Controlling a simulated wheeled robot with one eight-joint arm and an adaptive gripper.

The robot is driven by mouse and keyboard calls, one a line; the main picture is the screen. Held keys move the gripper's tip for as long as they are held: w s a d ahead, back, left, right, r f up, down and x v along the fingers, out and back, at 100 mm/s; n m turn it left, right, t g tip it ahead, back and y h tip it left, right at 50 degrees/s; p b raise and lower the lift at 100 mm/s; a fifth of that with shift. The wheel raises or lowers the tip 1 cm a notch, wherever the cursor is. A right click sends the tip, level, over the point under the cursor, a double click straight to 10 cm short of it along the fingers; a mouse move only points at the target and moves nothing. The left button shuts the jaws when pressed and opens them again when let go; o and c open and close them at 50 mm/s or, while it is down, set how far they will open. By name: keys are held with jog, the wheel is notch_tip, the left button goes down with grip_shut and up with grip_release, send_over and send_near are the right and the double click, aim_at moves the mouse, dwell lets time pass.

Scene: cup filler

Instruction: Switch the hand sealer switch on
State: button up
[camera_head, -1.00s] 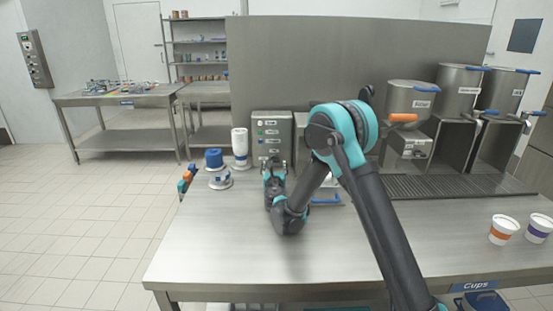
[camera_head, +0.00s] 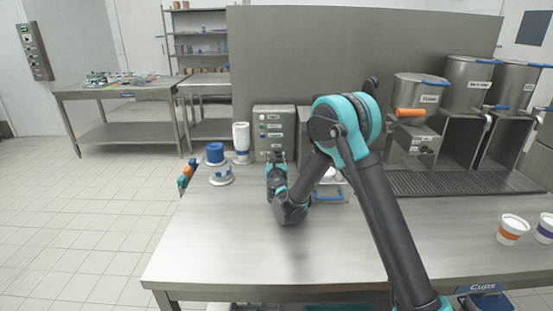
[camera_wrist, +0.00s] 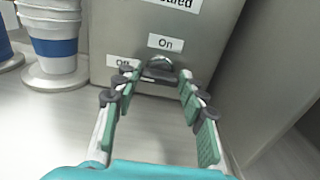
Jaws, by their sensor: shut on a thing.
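The grey control box (camera_head: 273,128) stands at the back of the table with several labelled rows on its front. In the wrist view its lower front (camera_wrist: 135,30) shows an "On" label above and an "Off" label lower left; the label at the top is cut off. A small switch (camera_wrist: 160,66) with a metallic curved part sits just below "On". My gripper (camera_wrist: 160,80) has its fingertips at either side of this switch and is shut on it. In the head view my gripper (camera_head: 276,165) is at the box's lower front, hiding the switch there. The switch's exact position is unclear.
Stacked cups (camera_wrist: 54,40) on a round base stand close left of the box. A blue-topped dispenser (camera_head: 215,154) and a white one (camera_head: 241,138) are also left. Steel pots (camera_head: 417,90) stand at right.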

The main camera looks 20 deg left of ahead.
jog(key=shift+m, duration=0.3)
jog(key=shift+d+m, duration=0.1)
jog(key=shift+m, duration=2.4)
jog(key=o, duration=1.2)
jog(key=shift+c, duration=0.2)
jog(key=shift+s, duration=0.1)
jog(key=v, duration=1.1)
jog(key=shift+s+d, duration=0.2)
jog(key=shift+s, duration=0.15)
